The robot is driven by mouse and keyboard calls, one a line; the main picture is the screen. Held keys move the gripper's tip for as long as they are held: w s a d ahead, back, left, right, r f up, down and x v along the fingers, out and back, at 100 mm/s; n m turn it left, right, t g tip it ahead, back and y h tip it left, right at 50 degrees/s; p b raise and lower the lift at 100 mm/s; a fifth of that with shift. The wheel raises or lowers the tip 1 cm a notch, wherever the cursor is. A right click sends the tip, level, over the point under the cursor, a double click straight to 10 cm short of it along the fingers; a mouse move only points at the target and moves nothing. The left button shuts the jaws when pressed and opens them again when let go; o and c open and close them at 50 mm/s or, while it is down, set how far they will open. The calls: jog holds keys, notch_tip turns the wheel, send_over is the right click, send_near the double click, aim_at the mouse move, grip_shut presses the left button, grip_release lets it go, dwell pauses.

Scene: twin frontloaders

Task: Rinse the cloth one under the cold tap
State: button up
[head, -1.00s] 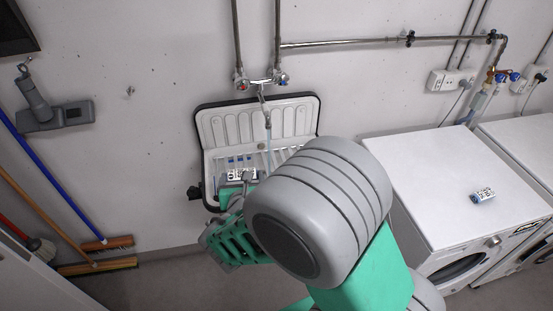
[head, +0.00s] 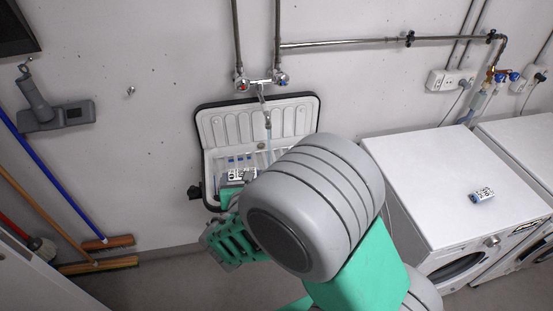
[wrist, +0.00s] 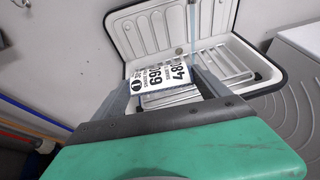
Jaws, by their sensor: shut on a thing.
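A cloth with a white printed label (wrist: 158,73) is between the fingers of my gripper (wrist: 165,84), which is shut on it. It also shows in the head view (head: 241,174), over the front left part of the white sink (head: 303,108). The tap (head: 264,92) is on the wall above the sink, with a red-marked and a blue-marked knob (head: 282,80). A thin bluish water stream (wrist: 193,28) falls from the spout, beside the cloth's far right edge. I cannot tell whether it touches the cloth. My arm hides part of the sink in the head view.
A second blue-and-white labelled item (head: 482,196) lies on the white washing machine (head: 430,170) at the right. Brooms (head: 100,264) lean at the left wall. A grate (wrist: 212,68) lies across the sink basin. A black rim edges the sink.

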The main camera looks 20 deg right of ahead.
jog(key=shift+w+a, duration=0.1)
jog(key=shift+a, duration=0.15)
jog(key=shift+d, duration=0.2)
jog(key=shift+d, duration=0.25)
jog(key=shift+a, duration=0.2)
jog(key=shift+a, duration=0.25)
jog(key=shift+d, duration=0.25)
jog(key=shift+d, duration=0.2)
jog(key=shift+a, duration=0.15)
